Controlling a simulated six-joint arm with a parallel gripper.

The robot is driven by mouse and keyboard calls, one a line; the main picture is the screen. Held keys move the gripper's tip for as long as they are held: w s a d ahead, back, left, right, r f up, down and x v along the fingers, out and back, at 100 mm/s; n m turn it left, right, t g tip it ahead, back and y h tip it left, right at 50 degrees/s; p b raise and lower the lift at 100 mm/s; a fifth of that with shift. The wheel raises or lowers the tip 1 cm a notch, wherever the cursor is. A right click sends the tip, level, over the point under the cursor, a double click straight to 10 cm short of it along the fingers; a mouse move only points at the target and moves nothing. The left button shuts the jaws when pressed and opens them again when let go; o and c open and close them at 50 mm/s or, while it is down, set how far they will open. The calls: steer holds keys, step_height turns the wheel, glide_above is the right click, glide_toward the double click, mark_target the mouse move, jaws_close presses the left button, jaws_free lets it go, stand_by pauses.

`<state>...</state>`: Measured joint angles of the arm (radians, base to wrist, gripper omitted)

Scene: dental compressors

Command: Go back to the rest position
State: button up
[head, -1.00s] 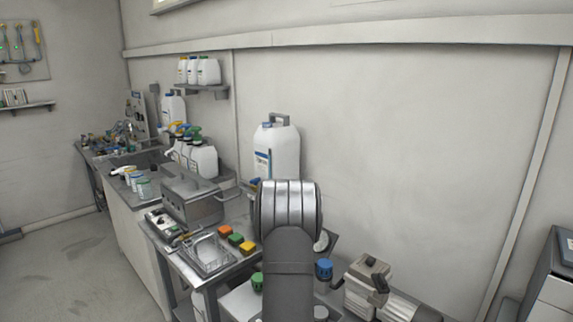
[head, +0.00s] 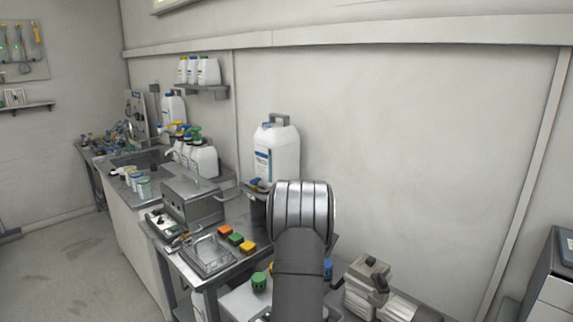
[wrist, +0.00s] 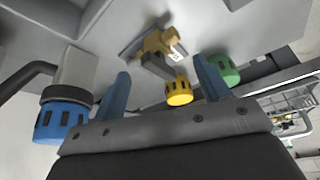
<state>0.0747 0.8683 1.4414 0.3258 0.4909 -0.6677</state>
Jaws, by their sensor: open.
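My gripper (wrist: 165,90) shows in the wrist view with its two blue-grey fingers spread apart and nothing between them. Beyond the fingers is a brass-coloured fitting with a yellow knob (wrist: 179,93). A blue knob (wrist: 58,119) is to the left of the fingers and a green knob (wrist: 223,70) is just past the right finger. In the head view my arm stands in the lower middle and hides the gripper. The green knob (head: 259,282) shows left of the arm, and the blue one (head: 328,268) is partly hidden at its right.
A steel bench carries a wire basket (head: 209,254), orange, green and yellow blocks (head: 236,239) and a metal box (head: 192,200). A large white jug (head: 276,152) stands behind the arm. A beige pump unit (head: 366,285) is at the right. Open wall lies above.

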steer(key=shift+n+y, duration=0.3)
steer(key=shift+n, duration=0.3)
steer(key=shift+o, duration=0.2)
steer(key=o, duration=0.6)
steer(key=shift+o, duration=0.2)
steer(key=s+a+r+n+g+h, duration=0.2)
steer(key=s+a+r+g, duration=0.15)
steer(key=r, duration=0.45)
steer(key=s+a+r+n+g+h, duration=0.1)
steer(key=s+a+r+n+g, duration=0.1)
steer(key=s+a+r, duration=0.45)
step_height(320, 180, down, 8)
steer(key=d, duration=0.2)
steer(key=shift+w+f, duration=0.15)
steer(key=shift+w, duration=0.2)
steer(key=shift+d, duration=0.1)
step_height(320, 180, up, 10)
steer(key=w+a, duration=0.1)
